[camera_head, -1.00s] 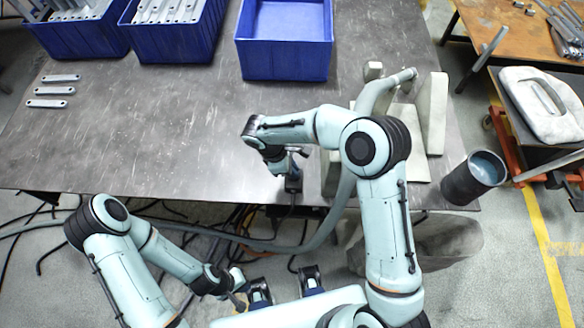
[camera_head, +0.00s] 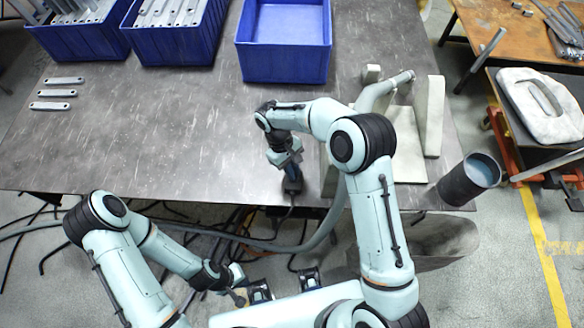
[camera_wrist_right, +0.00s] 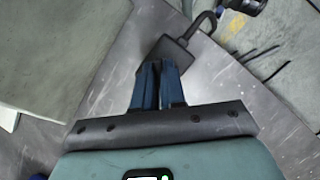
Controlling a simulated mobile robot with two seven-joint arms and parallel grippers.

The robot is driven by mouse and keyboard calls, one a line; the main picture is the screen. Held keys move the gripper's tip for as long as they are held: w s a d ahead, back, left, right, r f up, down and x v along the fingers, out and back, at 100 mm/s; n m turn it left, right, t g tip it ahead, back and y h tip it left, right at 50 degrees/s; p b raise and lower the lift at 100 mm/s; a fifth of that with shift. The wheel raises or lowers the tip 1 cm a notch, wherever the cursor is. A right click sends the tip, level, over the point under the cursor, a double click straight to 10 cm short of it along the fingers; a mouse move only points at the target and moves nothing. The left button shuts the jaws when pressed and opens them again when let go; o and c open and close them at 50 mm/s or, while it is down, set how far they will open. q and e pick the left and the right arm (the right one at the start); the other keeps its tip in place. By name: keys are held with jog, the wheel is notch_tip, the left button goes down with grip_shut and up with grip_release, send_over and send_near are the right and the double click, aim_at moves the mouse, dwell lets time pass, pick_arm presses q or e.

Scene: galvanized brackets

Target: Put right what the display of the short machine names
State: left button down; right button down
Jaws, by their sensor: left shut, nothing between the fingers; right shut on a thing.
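My right gripper (camera_head: 286,160) is over the table's near edge, shut on a dark block-like object (camera_head: 292,186). In the right wrist view the blue fingers (camera_wrist_right: 158,88) close on this dark block (camera_wrist_right: 172,52), and a cable runs from it. The part between the fingers is hidden. My left gripper (camera_head: 238,290) is shut and empty, low in front of the table. Three galvanized brackets (camera_head: 53,93) lie in a column at the table's left. No display of a short machine can be made out.
Two blue bins (camera_head: 172,50) holding brackets and an empty blue bin (camera_head: 284,65) stand along the back. A pale fixture with upright blocks (camera_head: 434,115) and a dark cylinder (camera_head: 468,180) are at the right. The table's middle (camera_head: 170,130) is clear. Cables hang below its near edge.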

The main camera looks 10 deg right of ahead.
jog(key=m, duration=0.2)
jog(key=m+y, duration=0.1)
jog(key=m, duration=0.1)
jog(key=shift+d+m+g+y, duration=0.15)
jog(key=shift+m+g+y, duration=0.15)
pick_arm(q)
jog(key=shift+w+r, duration=0.2)
jog(key=shift+r, duration=0.15)
pick_arm(e)
jog(key=shift+d+m+y, duration=0.1)
jog(key=shift+m+y, duration=0.8)
jog(key=shift+m, duration=1.4)
jog(key=c, duration=1.2)
grip_release()
